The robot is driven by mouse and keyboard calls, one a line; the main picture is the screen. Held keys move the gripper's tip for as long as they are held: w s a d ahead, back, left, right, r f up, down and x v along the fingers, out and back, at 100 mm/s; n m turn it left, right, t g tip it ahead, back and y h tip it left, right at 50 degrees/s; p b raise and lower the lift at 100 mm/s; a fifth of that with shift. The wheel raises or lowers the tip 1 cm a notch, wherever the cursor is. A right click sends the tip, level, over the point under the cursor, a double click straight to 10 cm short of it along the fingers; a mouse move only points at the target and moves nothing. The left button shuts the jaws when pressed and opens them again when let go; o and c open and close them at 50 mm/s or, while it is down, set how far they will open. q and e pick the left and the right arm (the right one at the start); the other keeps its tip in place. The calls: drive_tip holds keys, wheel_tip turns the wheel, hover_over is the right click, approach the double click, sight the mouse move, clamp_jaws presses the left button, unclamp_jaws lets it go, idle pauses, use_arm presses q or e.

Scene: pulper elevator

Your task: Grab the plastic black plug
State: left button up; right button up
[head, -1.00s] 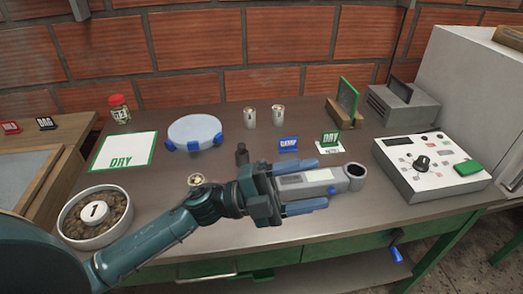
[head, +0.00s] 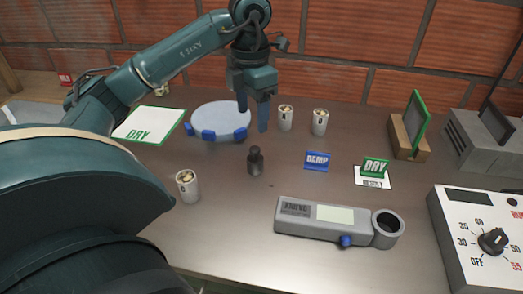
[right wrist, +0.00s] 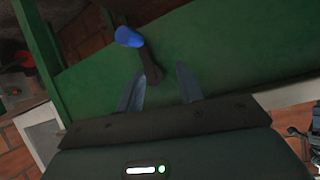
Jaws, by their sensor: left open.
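The small black plug (head: 255,161) stands upright on the table, near the middle of the head view. My left gripper (head: 252,118) is open and empty, pointing down. Its blue-grey fingers appear above and behind the plug in the picture, apart from it. In the right wrist view my right gripper (right wrist: 160,70) has its two fingers spread apart. A dark peg with a blue end (right wrist: 128,37) shows beyond them in front of a green panel; I cannot tell how far away it is. The plug does not show in that view.
A grey meter (head: 335,222) lies in front of the plug. A white cup (head: 188,186) stands to the left, and two cups (head: 286,117) stand behind. A round blue-footed scale (head: 221,119), a DAMP sign (head: 317,161) and a control box (head: 470,255) are around it.

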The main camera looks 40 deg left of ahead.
use_arm(q)
drive_tip(key=b, duration=0.1)
hover_over(255, 149)
drive_tip(key=f, duration=0.5)
drive_tip(key=shift+s+a, duration=0.15)
drive_tip(key=shift+a, duration=0.05)
drive_tip(key=shift+w+d+f, duration=0.1)
drive_tip(key=shift+f, duration=1.45)
drive_tip(key=shift+w+f, duration=0.1)
drive_tip(key=shift+f, duration=1.4)
drive_tip(key=c, duration=1.1)
